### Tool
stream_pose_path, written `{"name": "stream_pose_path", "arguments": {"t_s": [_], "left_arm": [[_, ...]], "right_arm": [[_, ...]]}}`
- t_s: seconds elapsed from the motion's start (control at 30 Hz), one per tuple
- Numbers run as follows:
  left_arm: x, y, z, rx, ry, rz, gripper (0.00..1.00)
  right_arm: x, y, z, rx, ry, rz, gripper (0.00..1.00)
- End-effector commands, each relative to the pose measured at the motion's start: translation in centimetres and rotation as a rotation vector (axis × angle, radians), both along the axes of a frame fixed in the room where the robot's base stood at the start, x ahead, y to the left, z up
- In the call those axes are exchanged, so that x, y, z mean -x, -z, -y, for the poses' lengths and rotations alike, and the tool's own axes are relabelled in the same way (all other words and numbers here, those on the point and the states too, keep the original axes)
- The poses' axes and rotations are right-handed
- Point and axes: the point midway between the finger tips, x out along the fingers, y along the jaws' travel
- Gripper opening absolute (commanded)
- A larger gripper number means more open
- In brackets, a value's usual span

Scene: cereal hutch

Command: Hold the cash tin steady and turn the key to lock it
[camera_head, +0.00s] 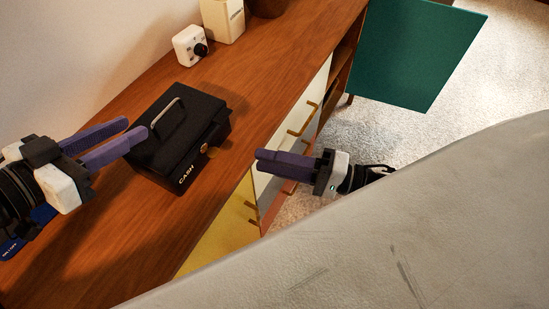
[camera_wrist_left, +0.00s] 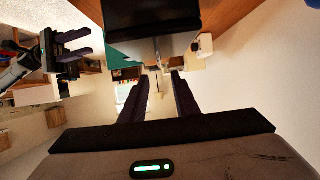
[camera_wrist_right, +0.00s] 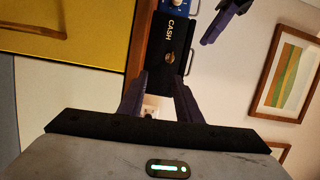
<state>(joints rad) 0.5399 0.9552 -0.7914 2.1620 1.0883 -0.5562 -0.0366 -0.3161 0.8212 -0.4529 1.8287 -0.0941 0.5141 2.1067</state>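The black cash tin (camera_head: 165,150) sits shut on the wooden hutch top, its wire handle (camera_head: 168,117) standing on the lid. A small brass piece (camera_head: 212,152) shows at its front; in the right wrist view a round brass piece (camera_wrist_right: 170,57) is on the front near the word CASH. I cannot make out the key's angle. My left gripper (camera_head: 137,127) is open and empty at the tin's left end; one finger overlaps the lid in the picture. My right gripper (camera_head: 258,160) is open and empty, off the hutch's front edge, apart from the tin.
A white device with a black knob (camera_head: 190,46) and a cream container (camera_head: 223,20) stand behind the tin. Drawers with brass handles (camera_head: 302,122) lie below the front edge. A green door (camera_head: 415,50) stands open at the right.

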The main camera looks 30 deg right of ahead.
Motion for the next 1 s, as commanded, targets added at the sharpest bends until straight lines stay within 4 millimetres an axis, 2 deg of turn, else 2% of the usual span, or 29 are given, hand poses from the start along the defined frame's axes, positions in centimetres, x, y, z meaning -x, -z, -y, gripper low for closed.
{"name": "stream_pose_path", "arguments": {"t_s": [0.2,0.37,0.8,1.0], "left_arm": [[0.0,0.0,0.0,0.0,0.0,0.0,0.28],[-0.4,0.3,0.6,0.002,0.001,0.0,0.28],[-4.2,3.0,6.1,0.001,0.001,0.0,0.28],[-5.3,3.8,7.5,0.001,0.0,-0.001,0.28]], "right_arm": [[0.8,-1.5,0.2,-0.117,-0.101,-0.098,0.31],[1.0,-1.7,0.2,-0.138,-0.117,-0.121,0.31],[1.0,-1.7,0.2,-0.137,-0.114,-0.119,0.31],[1.0,-1.7,0.2,-0.137,-0.114,-0.119,0.31]]}}
